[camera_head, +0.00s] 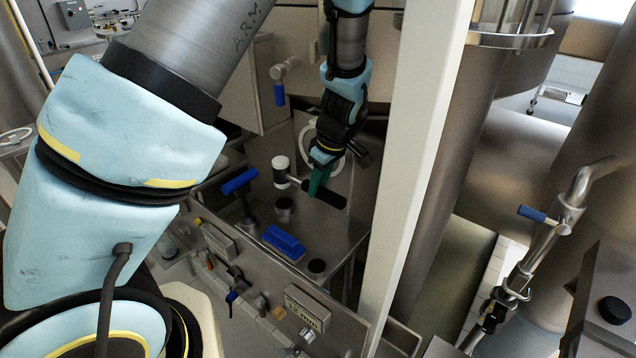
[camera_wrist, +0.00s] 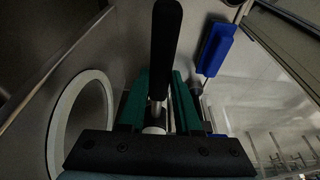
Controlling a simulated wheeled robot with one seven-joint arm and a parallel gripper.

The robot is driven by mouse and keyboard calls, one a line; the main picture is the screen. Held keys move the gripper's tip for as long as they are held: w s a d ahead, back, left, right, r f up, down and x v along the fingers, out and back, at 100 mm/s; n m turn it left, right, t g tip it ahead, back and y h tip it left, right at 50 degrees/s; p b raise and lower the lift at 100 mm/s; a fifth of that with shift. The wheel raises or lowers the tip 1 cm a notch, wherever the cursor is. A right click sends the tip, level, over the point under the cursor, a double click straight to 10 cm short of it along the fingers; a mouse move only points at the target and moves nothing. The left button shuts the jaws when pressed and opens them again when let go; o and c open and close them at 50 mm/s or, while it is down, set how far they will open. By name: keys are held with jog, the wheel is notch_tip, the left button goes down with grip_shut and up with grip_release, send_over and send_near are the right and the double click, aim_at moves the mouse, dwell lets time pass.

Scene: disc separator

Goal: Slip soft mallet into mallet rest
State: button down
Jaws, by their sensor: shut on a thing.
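The soft mallet has a white head with a dark band (camera_head: 280,165) and a black handle grip (camera_head: 330,195). My gripper (camera_head: 318,182) is shut on its shaft with green fingers. The mallet lies roughly level above the bench, head to the left. In the wrist view the black grip (camera_wrist: 166,45) points away, and the steel shaft passes between the green fingers of my gripper (camera_wrist: 157,108). A short dark cylinder (camera_head: 284,207) stands on the bench below the head; I cannot tell whether it is the mallet rest.
A blue T-shaped tool (camera_head: 240,181) stands upright left of the mallet. A blue brush-like block (camera_head: 284,241) and a dark round piece (camera_head: 316,267) are nearer the front. A white ring (camera_wrist: 80,130) is left of my gripper. A pale post (camera_head: 420,150) rises on the right.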

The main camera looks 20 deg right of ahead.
jog(key=shift+f+b, duration=1.7)
jog(key=shift+f, duration=1)
jog(key=shift+f+b, duration=0.5)
jog(key=shift+f, duration=0.2)
jog(key=shift+f+b, duration=0.7)
jog(key=shift+f, duration=0.35)
jog(key=c, duration=0.5)
grip_release()
jog(key=shift+s, duration=0.1)
